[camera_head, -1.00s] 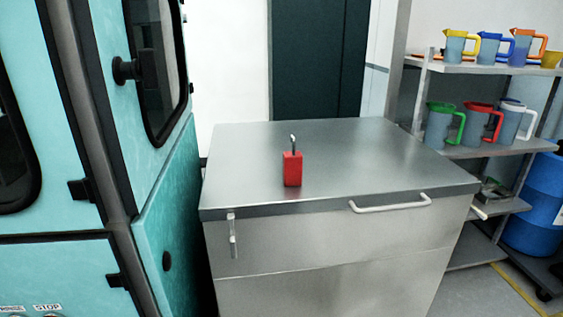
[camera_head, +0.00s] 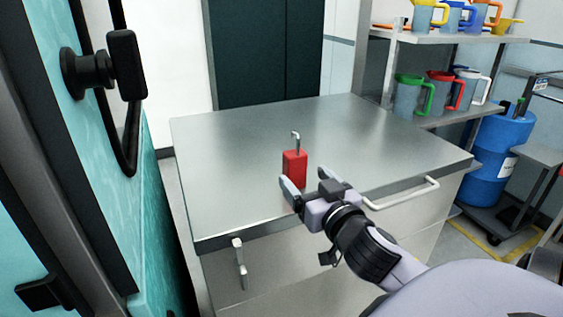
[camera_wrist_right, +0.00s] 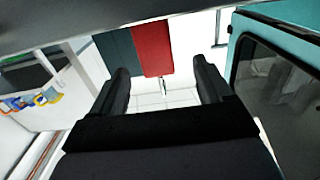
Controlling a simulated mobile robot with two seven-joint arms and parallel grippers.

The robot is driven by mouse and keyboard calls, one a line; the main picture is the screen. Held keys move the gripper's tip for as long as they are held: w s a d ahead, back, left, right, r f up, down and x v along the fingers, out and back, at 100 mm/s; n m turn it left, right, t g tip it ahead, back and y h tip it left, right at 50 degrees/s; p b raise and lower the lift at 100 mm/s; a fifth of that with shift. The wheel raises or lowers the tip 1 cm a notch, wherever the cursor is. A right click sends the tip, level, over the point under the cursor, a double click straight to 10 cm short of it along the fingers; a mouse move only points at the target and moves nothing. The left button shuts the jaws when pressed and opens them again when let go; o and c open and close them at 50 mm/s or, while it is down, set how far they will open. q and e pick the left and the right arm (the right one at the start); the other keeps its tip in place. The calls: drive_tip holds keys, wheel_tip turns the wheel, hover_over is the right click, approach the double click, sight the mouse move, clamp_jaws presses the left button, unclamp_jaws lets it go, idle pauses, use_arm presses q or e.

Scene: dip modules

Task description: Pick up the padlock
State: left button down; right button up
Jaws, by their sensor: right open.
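The padlock (camera_head: 294,166) has a red block body and a silver shackle sticking up. It stands upright on the metal cabinet top near its front edge. My right gripper (camera_head: 308,184) is open and empty in front of the padlock and slightly to its right, covering part of its base. In the right wrist view, the picture is upside down and the red padlock (camera_wrist_right: 150,48) shows past and between the open fingers of my right gripper (camera_wrist_right: 163,78). No contact can be made out. My left gripper is not in view.
The metal cabinet (camera_head: 240,150) has a bare top apart from the padlock, and handles on its front. A teal machine (camera_head: 70,150) stands close on the left. A shelf (camera_head: 450,38) with coloured jugs and a blue barrel (camera_head: 495,150) stand on the right.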

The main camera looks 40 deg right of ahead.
sight(299, 164)
drive_tip(key=shift+w+r, duration=0.25)
drive_tip(key=shift+p+x, duration=0.4)
drive_tip(key=shift+x, duration=0.6)
drive_tip(key=w, duration=0.1)
drive_tip(key=w+d, duration=0.1)
drive_tip(key=w+p, duration=0.1)
drive_tip(key=shift+d+r, duration=0.25)
drive_tip(key=shift+d, duration=0.1)
drive_tip(key=shift+w+d+f, duration=0.1)
drive_tip(key=shift+w+d, duration=0.05)
drive_tip(key=shift+w, duration=0.35)
drive_tip(key=c, duration=1.1)
